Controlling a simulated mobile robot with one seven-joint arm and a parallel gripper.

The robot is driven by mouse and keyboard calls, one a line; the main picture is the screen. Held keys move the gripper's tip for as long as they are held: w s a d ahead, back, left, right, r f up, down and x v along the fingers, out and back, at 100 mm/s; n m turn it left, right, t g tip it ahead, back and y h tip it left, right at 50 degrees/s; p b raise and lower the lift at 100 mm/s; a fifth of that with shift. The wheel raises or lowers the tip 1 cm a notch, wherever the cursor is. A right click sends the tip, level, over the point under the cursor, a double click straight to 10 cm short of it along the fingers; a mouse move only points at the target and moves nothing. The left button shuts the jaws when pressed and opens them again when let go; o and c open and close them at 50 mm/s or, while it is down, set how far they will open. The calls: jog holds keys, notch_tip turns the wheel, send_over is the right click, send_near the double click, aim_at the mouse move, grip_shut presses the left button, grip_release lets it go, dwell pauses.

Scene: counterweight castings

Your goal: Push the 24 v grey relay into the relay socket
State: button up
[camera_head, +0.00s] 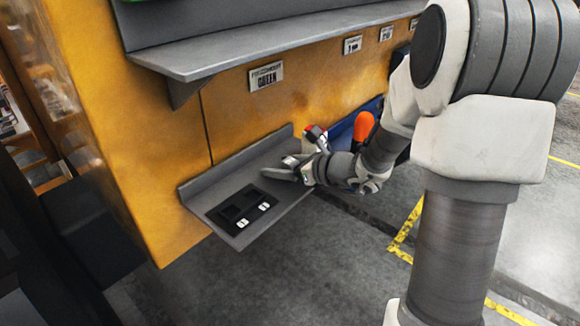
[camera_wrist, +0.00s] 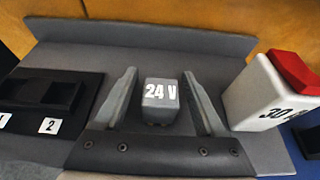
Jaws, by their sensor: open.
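The grey relay (camera_wrist: 160,101), a small block marked "24 V", stands on the grey shelf in the wrist view. My gripper (camera_wrist: 159,75) is open, with one finger on each side of the relay and a gap showing on both sides. In the head view my gripper (camera_head: 281,172) is low over the shelf, and the relay is hard to make out beside the fingers. The relay socket (camera_head: 241,208) is a black panel with two recessed wells and white number labels, left of my gripper. In the wrist view the socket (camera_wrist: 50,92) is at the left, its wells seemingly empty.
A white block with a red top (camera_wrist: 262,100), marked "30", stands close to my right finger. The shelf (camera_head: 189,191) has a raised back edge. An orange object (camera_head: 364,126) and a blue bin are farther right. An upper shelf (camera_head: 215,62) overhangs.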

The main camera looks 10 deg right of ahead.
grip_shut()
dwell(0.4)
jog(key=shift+r, duration=0.1)
